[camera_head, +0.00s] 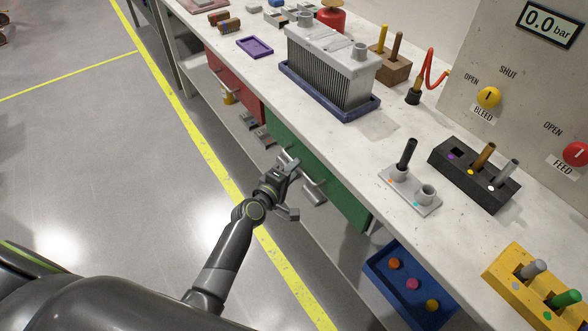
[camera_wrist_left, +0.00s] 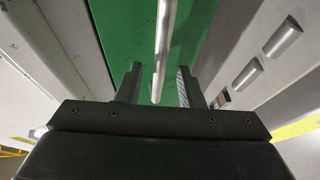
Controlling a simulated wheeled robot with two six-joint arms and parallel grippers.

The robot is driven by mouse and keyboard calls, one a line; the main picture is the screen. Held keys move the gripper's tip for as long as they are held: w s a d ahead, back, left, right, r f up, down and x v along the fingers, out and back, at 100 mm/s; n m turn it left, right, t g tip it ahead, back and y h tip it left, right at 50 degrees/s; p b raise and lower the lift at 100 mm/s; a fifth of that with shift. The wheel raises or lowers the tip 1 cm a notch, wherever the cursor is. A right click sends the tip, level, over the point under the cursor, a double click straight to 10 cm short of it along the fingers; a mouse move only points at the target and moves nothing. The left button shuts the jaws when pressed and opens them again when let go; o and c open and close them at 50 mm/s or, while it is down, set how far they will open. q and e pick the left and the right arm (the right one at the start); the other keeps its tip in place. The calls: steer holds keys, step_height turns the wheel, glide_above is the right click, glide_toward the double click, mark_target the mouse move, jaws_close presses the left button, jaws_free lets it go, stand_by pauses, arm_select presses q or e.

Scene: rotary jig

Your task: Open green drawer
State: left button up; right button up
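The green drawer (camera_head: 345,199) is under the front edge of the bench, its front looking flush, with a pale bar handle (camera_head: 314,191). My left gripper (camera_head: 291,187) is at the drawer front, by the handle. In the left wrist view the green drawer (camera_wrist_left: 122,40) fills the middle, and the handle (camera_wrist_left: 164,40) runs down between the two spread fingers of my left gripper (camera_wrist_left: 159,84). The fingers are apart, with a gap to the handle on either side. My right gripper is not in view.
A red drawer (camera_head: 226,75) is left of the green one. A blue tray (camera_head: 381,274) with coloured pieces sits below the bench top at the right. On the bench (camera_head: 350,145) stand a finned block (camera_head: 330,70) and peg holders. The floor (camera_head: 110,150) in front is clear.

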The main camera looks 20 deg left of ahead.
arm_select(q)
steer(key=shift+w+d, duration=0.1)
steer(key=shift+w, duration=0.35)
jaws_close()
